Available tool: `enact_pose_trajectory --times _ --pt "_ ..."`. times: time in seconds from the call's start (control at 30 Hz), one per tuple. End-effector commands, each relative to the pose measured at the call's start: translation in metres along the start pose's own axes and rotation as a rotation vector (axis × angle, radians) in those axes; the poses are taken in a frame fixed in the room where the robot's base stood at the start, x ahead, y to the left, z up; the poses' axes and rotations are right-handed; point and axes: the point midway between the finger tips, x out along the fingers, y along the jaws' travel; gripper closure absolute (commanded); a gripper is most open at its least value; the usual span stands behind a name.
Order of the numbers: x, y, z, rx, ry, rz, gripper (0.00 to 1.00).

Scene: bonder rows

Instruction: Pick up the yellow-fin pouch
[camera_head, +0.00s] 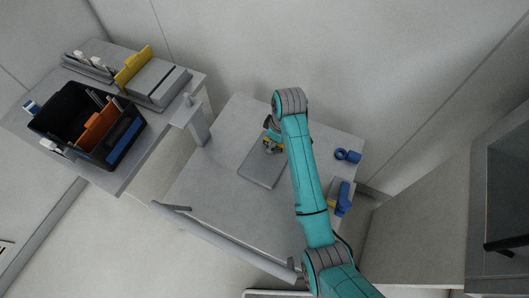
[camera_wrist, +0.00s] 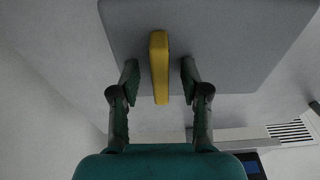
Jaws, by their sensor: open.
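The yellow-fin pouch is a flat grey rectangle (camera_head: 259,172) lying on the grey table, with a narrow yellow fin (camera_wrist: 159,62) on it. Its grey body fills the upper part of the wrist view (camera_wrist: 225,50). My gripper (camera_wrist: 158,80) is open, with one finger on each side of the fin and a visible gap on both sides. In the head view my gripper (camera_head: 271,142) is over the upper part of the pouch, and my arm and gripper partly hide the fin there. I cannot tell the exact height of the fingertips.
A blue ring-shaped item (camera_head: 347,155) and a blue-and-yellow item (camera_head: 341,198) lie right of my arm on the table. A side shelf at left holds a black bin (camera_head: 68,103), a yellow upright piece (camera_head: 133,66) and grey boxes. The table's lower-left area is clear; a rail runs along its front.

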Motion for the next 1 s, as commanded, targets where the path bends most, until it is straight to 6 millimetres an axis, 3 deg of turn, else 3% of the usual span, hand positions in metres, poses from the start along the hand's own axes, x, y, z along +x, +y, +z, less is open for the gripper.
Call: enact_pose_trajectory --times 0.17,0.37,0.77,1.0 --pt "0.000 0.000 0.000 0.000 0.000 0.000 0.54" --pt "0.000 0.000 0.000 0.000 0.000 0.000 1.00" --pt "-0.001 0.001 -0.001 0.001 0.000 0.000 1.00" --pt "-0.018 0.006 -0.012 0.002 0.001 0.002 1.00"
